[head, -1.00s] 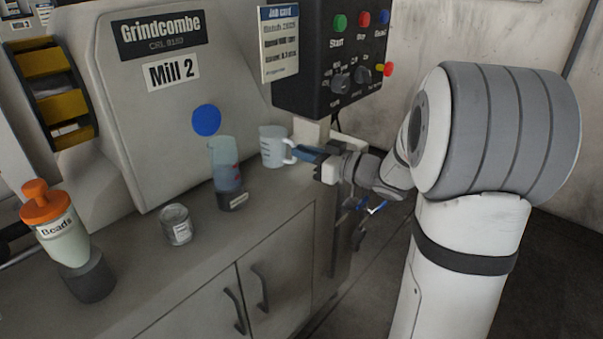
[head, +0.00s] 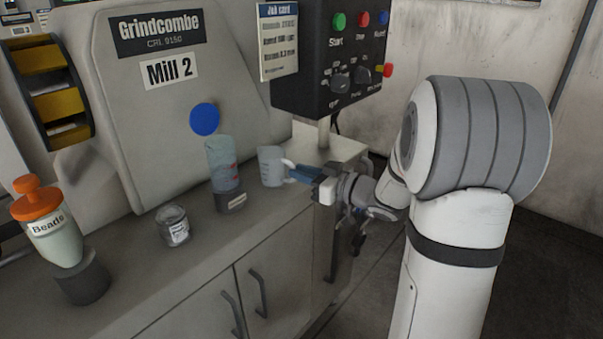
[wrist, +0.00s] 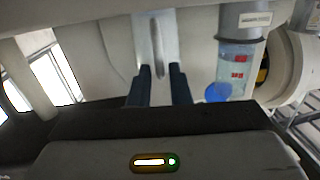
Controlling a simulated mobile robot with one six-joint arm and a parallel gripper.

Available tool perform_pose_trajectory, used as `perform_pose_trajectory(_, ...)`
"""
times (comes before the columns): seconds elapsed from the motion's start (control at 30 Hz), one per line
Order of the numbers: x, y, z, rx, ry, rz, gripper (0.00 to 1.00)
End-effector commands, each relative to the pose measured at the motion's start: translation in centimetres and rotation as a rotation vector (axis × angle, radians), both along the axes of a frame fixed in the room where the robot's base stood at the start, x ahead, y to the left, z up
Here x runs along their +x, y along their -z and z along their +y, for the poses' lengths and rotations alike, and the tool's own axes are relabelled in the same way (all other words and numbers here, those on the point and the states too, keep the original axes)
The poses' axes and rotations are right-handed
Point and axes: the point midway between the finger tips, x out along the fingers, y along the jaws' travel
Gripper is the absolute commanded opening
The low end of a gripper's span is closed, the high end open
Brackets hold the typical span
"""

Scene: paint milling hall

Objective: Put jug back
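The jug (head: 270,167) is a pale translucent measuring jug with a handle on its right side. In the head view it is upright at the counter's right part, right of a clear cylinder. Whether its base touches the counter is hard to tell. My gripper (head: 294,172) reaches in from the right, its blue fingers at the handle. In the wrist view the fingers (wrist: 158,70) stand on either side of the handle (wrist: 157,52), closely spaced, and seem shut on it.
The clear cylinder (head: 222,163) stands on a dark base close left of the jug. A glass jar (head: 173,226) and an orange-topped beads bottle (head: 52,230) are farther left. The control box (head: 330,60) hangs above and behind my gripper. Bare counter (head: 265,215) lies in front of the jug.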

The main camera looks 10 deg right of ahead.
Motion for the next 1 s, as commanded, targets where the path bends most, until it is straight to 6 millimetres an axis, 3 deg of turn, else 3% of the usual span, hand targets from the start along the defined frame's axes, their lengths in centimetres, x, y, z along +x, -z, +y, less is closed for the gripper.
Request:
perform_pose_trajectory(0.17, 0.0, 0.0, 0.0, 0.0, -0.001, 0.0, 0.31)
perform_pose_trajectory(0.47, 0.0, -0.6, 0.1, -0.001, -0.001, -0.001, 0.31)
perform_pose_trajectory(1.0, -7.3, -0.9, -6.6, 0.001, 0.003, 0.001, 0.31)
